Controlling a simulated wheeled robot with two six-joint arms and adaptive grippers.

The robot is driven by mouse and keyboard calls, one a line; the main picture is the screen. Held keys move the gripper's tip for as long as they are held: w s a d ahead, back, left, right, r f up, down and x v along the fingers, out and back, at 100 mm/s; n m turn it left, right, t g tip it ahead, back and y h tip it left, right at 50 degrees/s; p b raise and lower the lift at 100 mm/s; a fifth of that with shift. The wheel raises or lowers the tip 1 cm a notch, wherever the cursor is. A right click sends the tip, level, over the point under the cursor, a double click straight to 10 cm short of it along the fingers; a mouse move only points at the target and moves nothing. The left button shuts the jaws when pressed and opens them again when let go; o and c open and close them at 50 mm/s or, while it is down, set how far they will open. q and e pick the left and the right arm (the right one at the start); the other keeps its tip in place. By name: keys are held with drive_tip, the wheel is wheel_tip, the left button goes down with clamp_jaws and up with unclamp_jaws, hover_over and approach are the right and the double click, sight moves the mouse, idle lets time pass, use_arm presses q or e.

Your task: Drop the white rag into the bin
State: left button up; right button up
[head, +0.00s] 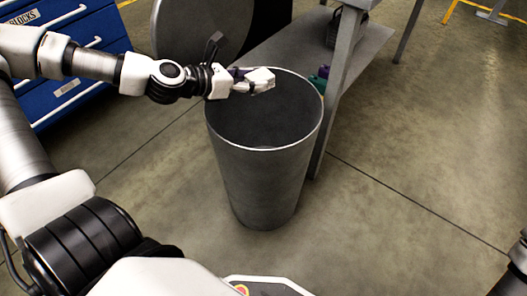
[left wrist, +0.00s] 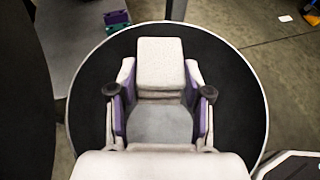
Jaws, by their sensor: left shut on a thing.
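The white rag (left wrist: 160,63) is a folded pale block between the purple-padded fingers of my left gripper (left wrist: 160,108) in the left wrist view. In the head view the rag (head: 261,79) shows at the tip of my left gripper (head: 246,80). The left gripper is shut on it. The bin (head: 262,175) is a tall grey metal cylinder, open at the top. The gripper and rag are over the bin's opening, near its far left rim. In the left wrist view the bin's pale rim (left wrist: 82,65) circles the rag and fingers. My right gripper is not seen.
A grey workbench with a lower shelf (head: 290,50) stands behind the bin, its leg (head: 338,85) close to the bin's right side. Blue drawers (head: 75,50) stand at the upper left. A large round grey drum (head: 195,28) is behind the arm. The floor at right is clear.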

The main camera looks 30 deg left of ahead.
use_arm(q)
drive_tip(key=o, duration=1.2)
drive_tip(key=shift+r, duration=0.1)
